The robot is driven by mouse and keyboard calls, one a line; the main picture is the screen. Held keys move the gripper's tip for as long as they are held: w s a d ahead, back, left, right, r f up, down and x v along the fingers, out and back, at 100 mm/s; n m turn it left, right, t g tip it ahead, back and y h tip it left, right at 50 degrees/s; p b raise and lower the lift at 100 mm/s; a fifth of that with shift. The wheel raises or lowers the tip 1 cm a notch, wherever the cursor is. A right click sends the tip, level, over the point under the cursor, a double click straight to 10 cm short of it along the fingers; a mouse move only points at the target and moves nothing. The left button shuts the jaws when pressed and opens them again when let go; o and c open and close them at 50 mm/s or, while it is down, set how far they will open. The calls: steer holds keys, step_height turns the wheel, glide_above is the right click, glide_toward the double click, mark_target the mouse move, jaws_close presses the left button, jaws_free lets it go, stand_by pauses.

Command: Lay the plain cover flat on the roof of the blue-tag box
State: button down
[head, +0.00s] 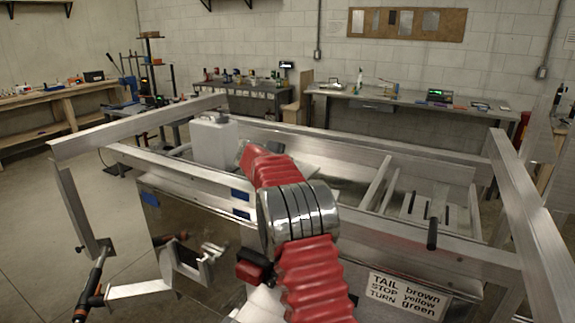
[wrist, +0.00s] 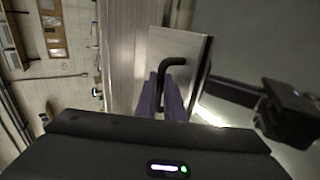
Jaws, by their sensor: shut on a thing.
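My gripper (wrist: 164,92) shows purple fingers in the wrist view, shut on the black bent handle (wrist: 178,63) of a plain pale metal panel, which looks like the plain cover (wrist: 190,45). The panel stands edge-on to steeply tilted in that picture. In the head view my red arm hides the gripper, and I cannot clearly make out the held cover. A metal box with blue tags (head: 175,215) sits under the left side of the trailer frame. Its roof is mostly hidden by the rails and my arm.
A white canister (head: 213,140) stands on the trailer behind the box. Frame rails (head: 185,168) surround the area. A slotted plate (head: 423,207) and a black handle (head: 432,234) are at the right, above a text label (head: 407,297). Benches line the back wall.

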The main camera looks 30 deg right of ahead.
steer(key=c, duration=1.9)
jaws_free()
steer(key=shift+d, duration=0.1)
steer(key=shift+o, duration=0.5)
steer(key=shift+f, duration=0.15)
steer(key=v, duration=1.4)
